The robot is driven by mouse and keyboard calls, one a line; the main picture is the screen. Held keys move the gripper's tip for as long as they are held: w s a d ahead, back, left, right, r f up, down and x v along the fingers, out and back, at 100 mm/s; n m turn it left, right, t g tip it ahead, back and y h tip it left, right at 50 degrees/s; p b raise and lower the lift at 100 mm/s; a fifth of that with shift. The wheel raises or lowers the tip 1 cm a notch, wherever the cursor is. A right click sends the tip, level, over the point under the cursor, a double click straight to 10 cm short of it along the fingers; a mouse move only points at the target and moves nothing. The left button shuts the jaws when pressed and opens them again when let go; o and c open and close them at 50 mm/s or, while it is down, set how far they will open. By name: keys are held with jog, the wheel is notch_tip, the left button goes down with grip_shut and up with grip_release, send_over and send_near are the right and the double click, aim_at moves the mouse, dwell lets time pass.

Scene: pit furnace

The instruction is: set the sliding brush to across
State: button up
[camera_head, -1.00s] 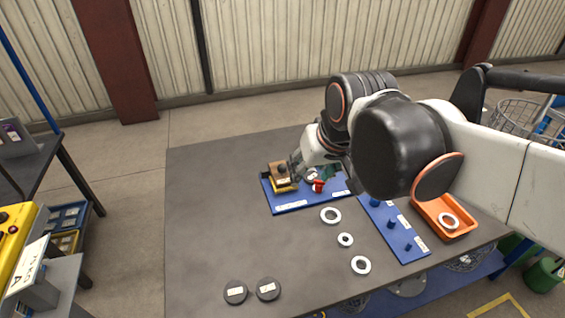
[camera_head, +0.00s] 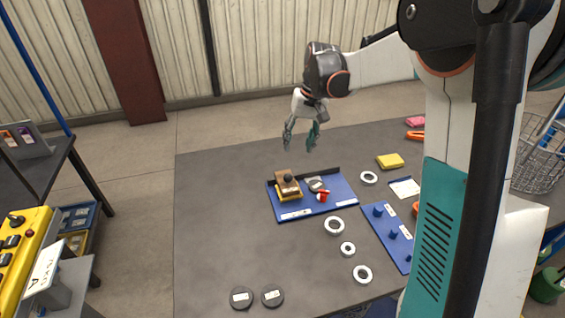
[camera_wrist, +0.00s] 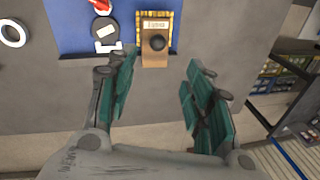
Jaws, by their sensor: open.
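The brush is a wooden block (camera_head: 287,178) with a black knob, sitting on a yellow base at the left end of a blue board (camera_head: 326,208). In the wrist view the wooden block (camera_wrist: 154,60) overlaps the yellow striped base (camera_wrist: 140,38) and extends past it towards my gripper. A small white label shows on the block. My gripper (camera_head: 299,143) is open and empty, raised behind and above the board, apart from the block. In the wrist view the block lies beyond the gap between the fingers (camera_wrist: 155,78).
A dark disc (camera_head: 317,185) and a red part (camera_head: 323,196) are on the board right of the block. White rings (camera_head: 333,226) lie nearby, and a second blue board with pegs (camera_head: 392,234) is right. Two dark discs (camera_head: 257,298) lie in front. The table's left side is clear.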

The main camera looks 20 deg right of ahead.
aim_at(289, 174)
jog(key=f+b, duration=0.1)
jog(key=f, duration=0.4)
jog(key=w+a+f+b, duration=0.1)
jog(key=f, duration=0.3)
jog(key=a+f+b, duration=0.1)
jog(key=f, duration=0.4)
jog(key=shift+w+a+f+b, duration=0.1)
jog(key=shift+w+f+b, duration=0.2)
jog(key=shift+f+b, duration=0.1)
grip_shut()
